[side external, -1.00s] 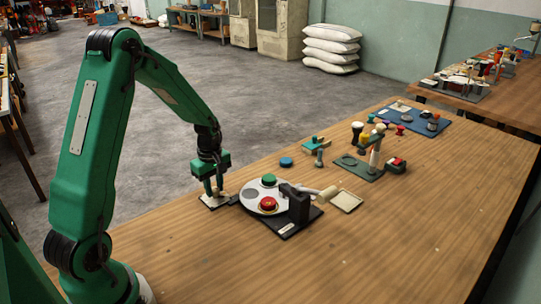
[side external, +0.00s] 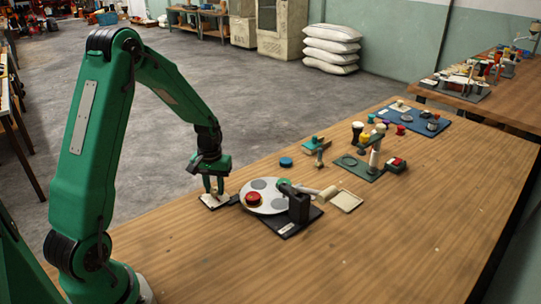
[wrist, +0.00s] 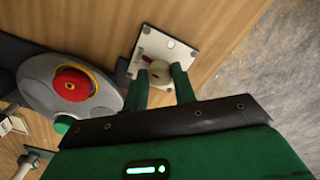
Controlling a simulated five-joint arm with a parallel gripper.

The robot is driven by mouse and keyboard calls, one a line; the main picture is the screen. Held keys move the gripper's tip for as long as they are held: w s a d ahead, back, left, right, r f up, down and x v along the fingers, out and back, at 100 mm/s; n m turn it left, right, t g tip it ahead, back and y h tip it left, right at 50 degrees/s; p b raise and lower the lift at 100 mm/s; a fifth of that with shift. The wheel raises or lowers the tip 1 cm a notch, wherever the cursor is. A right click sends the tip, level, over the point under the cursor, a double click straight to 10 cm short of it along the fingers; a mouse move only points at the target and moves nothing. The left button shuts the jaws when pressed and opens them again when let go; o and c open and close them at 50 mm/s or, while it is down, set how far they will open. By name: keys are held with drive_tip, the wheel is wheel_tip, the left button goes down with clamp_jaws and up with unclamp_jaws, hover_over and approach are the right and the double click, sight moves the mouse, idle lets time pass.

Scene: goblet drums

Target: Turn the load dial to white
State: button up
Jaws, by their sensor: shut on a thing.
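The load dial's pale knob (wrist: 158,70) stands on a small whitish plate (wrist: 172,47), which is also in the side view (side external: 208,204). My gripper (wrist: 161,86) is shut on the knob, one green finger on each side; in the side view my gripper (side external: 214,188) is low over the plate. A small red mark shows on the plate beside the knob; the colour the dial points to cannot be read. Beside the plate is a pale round turntable (side external: 268,208) with a red piece (side external: 253,198), a green piece (side external: 284,183) and grey round spots.
A dark upright post (side external: 299,207) with a pale roller stands at the turntable's right, by a cream tray (side external: 346,201). A green board (side external: 375,174) with small parts and a blue mat (side external: 412,114) lie farther back. The front right of the table is clear.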

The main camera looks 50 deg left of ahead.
drive_tip(key=m, duration=0.4)
drive_tip(key=shift+m, duration=0.4)
drive_tip(key=m, duration=0.3)
drive_tip(key=shift+m, duration=0.3)
drive_tip(key=m, duration=0.4)
drive_tip(key=shift+m, duration=2.2)
drive_tip(key=o, duration=1)
